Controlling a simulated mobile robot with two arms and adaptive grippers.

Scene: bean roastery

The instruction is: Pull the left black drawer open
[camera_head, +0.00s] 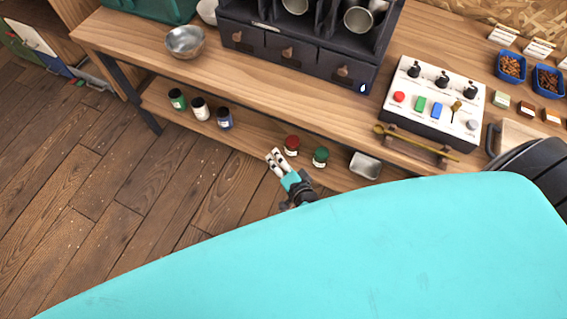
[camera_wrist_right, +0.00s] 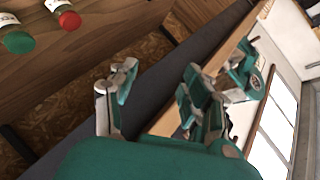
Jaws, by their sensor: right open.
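The black drawer unit (camera_head: 362,88) stands on the wooden bench at the top of the head view. Its left black drawer (camera_head: 242,38) is at the left end of a row of three and looks shut, with a small brownish handle on its front. My right gripper (camera_head: 276,160) is below the bench top, in front of the lower shelf, well apart from the drawer. It is open and nothing shows between its fingers. Its spread fingers also show in the right wrist view (camera_wrist_right: 158,88), where the drawer cannot be made out. My left gripper is not in view.
A metal bowl (camera_head: 185,41) sits left of the drawers. A control box (camera_head: 432,105) with buttons stands to their right. Jars with red (camera_head: 291,142) and green lids (camera_head: 320,155) stand on the lower shelf near my right gripper. The floor at left is clear.

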